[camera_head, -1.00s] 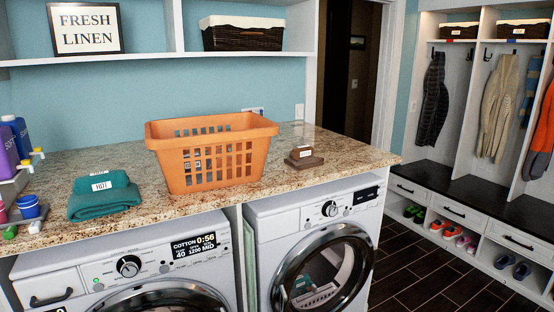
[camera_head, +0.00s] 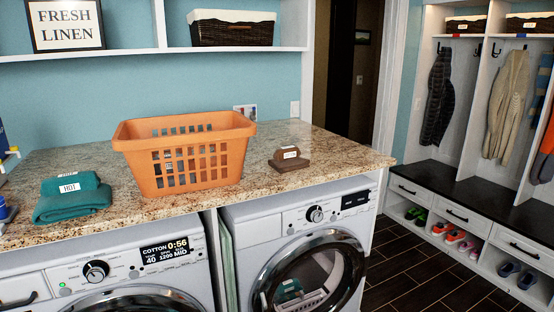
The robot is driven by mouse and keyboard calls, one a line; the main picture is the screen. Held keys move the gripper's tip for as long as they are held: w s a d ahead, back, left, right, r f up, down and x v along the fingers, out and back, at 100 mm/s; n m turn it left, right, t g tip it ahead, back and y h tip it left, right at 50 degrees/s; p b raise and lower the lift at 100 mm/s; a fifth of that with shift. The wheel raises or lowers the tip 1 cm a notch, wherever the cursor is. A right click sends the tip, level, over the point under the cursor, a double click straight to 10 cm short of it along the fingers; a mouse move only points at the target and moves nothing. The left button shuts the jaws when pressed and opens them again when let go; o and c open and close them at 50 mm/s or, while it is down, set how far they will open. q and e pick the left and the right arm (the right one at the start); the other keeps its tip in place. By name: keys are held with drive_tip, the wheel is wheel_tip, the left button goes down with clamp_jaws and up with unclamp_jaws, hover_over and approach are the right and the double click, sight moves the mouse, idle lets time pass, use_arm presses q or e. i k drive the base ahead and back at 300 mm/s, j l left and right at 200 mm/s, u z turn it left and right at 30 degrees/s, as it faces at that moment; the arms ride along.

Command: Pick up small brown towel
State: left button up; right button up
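The small brown towel (camera_head: 289,160) lies folded on the granite countertop, right of the orange basket, with a small white label on its upper part. It is near the right part of the counter, above the right-hand washing machine, and nothing covers it. Neither of my grippers shows in the head view.
An orange laundry basket (camera_head: 185,153) stands on the countertop (camera_head: 335,150), left of the brown towel. A folded teal towel (camera_head: 72,198) labelled HOT lies further left. Two front-loading machines are below; the right one (camera_head: 310,260) shows cloth inside. A shelf runs above. Dark floor (camera_head: 400,270) is open at right.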

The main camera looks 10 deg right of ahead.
sight(286, 158)
drive_tip(key=i+l, duration=0.15)
drive_tip(key=l, duration=0.4)
drive_tip(key=i+l+u, duration=0.15)
drive_tip(key=l, duration=0.95)
drive_tip(key=i+l+u, duration=0.15)
drive_tip(key=l, duration=0.4)
